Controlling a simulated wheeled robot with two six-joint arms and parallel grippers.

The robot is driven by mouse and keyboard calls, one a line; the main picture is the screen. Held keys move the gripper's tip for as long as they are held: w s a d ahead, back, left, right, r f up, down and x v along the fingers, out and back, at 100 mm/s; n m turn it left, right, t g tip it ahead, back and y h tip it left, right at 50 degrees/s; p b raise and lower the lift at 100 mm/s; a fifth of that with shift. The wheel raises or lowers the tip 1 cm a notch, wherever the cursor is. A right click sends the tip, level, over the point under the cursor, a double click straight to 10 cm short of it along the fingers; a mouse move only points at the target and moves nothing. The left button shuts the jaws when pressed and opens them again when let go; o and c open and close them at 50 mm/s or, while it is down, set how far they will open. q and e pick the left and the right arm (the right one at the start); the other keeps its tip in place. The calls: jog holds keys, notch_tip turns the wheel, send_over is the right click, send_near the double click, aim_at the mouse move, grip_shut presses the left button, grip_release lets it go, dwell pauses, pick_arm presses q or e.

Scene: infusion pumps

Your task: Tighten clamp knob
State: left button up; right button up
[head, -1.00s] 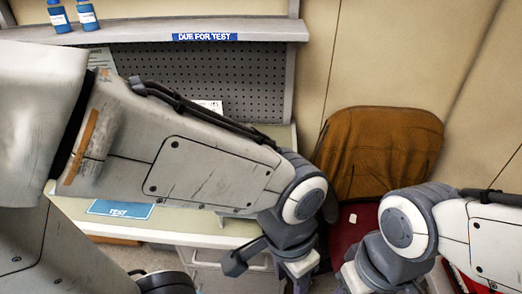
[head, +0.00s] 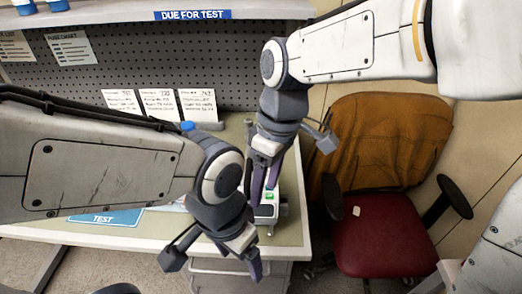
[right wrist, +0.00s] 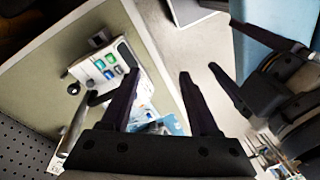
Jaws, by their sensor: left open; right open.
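A small white infusion pump (head: 266,211) with a lit green screen sits near the desk's right end, partly hidden by my right gripper. In the right wrist view the pump (right wrist: 112,68) shows coloured keys, and a small dark round part like a knob (right wrist: 73,88) is at its side; I cannot tell for sure that it is the clamp knob. My right gripper (head: 264,186) is open, pointing down above the pump; its fingers (right wrist: 158,98) look empty. My left gripper (head: 254,266) is open and empty, in front of the desk's front edge.
A blue TEST label (head: 106,218) lies on the desk. Cards (head: 158,104) stand along the pegboard, below the DUE FOR TEST shelf (head: 120,16). A red chair (head: 385,240) with an orange-brown covered backrest stands to the right. My two grippers are close together.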

jog(key=w+d+f+n+g+y+b, duration=0.1)
jog(key=w+d+n+b, duration=0.15)
jog(key=w+n, duration=0.65)
jog(key=w+d+f+n+g+y+b, duration=0.1)
jog(key=w+n+b, duration=0.25)
jog(key=w, duration=1.05)
jog(key=x, duration=1)
jog(key=shift+w+a+f, duration=0.15)
jog(key=shift+w+a, duration=0.05)
jog(key=shift+w, duration=0.15)
jog(key=shift+t, duration=0.3)
grip_shut()
